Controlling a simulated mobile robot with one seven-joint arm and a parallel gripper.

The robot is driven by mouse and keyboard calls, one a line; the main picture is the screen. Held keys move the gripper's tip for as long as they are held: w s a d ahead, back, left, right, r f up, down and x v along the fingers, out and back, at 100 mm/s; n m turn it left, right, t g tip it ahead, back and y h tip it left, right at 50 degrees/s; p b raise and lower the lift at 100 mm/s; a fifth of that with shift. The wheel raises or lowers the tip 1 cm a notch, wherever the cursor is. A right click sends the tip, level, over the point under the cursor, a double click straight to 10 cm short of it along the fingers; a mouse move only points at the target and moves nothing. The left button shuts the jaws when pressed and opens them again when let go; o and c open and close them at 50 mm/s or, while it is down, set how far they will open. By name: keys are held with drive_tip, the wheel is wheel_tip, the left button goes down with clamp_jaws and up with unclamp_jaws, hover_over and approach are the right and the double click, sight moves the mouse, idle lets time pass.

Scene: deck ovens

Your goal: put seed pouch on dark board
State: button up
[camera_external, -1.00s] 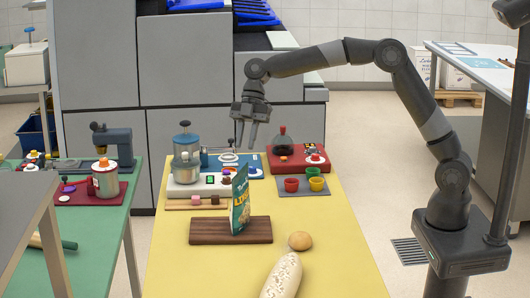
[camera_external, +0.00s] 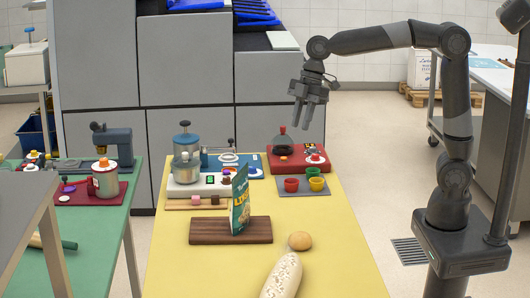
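The seed pouch (camera_external: 240,200), teal with a yellow and white label, stands upright on the dark wooden board (camera_external: 215,231) on the yellow table. It is toward the right half of the board. My gripper (camera_external: 308,115) is up in the air above the far right part of the table, beyond the red board and well away from the pouch. Its fingers point down, look spread apart and hold nothing that I can see.
A bun (camera_external: 300,241) and a long loaf (camera_external: 283,276) lie in front of the board. Small cups stand on a grey mat (camera_external: 316,191). A red board (camera_external: 297,164) with a dark flask and a white device (camera_external: 188,185) stand behind. The table's right front is clear.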

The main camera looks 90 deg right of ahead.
drive_tip(key=s+f+m+t+h, duration=0.1)
drive_tip(key=s+f+m, duration=0.2)
drive_tip(key=s, duration=1)
drive_tip(key=s+f+m+t+h, duration=0.1)
drive_tip(key=s+f+m, duration=0.2)
drive_tip(key=s, duration=0.9)
drive_tip(key=m, duration=0.2)
drive_tip(key=shift+s+a+m+t, duration=0.2)
drive_tip(key=shift+s+m+t, duration=0.1)
drive_tip(key=shift+s, duration=0.05)
